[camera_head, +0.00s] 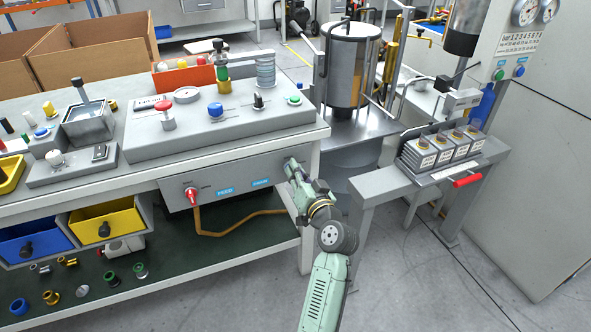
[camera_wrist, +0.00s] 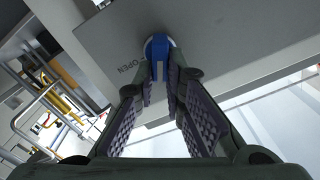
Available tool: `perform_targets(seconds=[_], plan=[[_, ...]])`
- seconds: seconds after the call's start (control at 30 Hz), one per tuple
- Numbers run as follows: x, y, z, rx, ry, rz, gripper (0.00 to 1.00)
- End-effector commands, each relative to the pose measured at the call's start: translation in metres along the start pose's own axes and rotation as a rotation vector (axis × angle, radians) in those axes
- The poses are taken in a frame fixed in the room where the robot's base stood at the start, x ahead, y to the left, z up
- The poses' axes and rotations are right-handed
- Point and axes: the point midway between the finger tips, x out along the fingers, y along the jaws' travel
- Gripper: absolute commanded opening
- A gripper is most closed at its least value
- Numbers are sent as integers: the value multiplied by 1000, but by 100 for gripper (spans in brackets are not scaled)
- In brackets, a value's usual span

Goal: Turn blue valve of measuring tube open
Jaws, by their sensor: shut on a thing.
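The blue valve handle (camera_wrist: 158,50) shows in the wrist view on a grey panel (camera_wrist: 215,45), beside the printed word "OPEN". My gripper (camera_wrist: 161,80) is shut on the blue valve, with one finger on each side of the handle. The handle's long side runs down the picture between the fingers, and "OPEN" is to its left. In the head view my gripper (camera_head: 292,168) reaches the right end of the panel under the bench top, and it hides the valve there. I cannot tell which part is the measuring tube.
A red valve (camera_head: 192,194) with an orange hose sits left on the same panel. The bench top (camera_head: 300,137) overhangs my gripper. Yellow and blue bins hang below left.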

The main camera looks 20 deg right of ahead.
Motion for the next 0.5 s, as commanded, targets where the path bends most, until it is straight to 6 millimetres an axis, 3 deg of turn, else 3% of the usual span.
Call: perform_targets(seconds=[0.5], plan=[[0, 6, 1, 494, -2, 2, 0]])
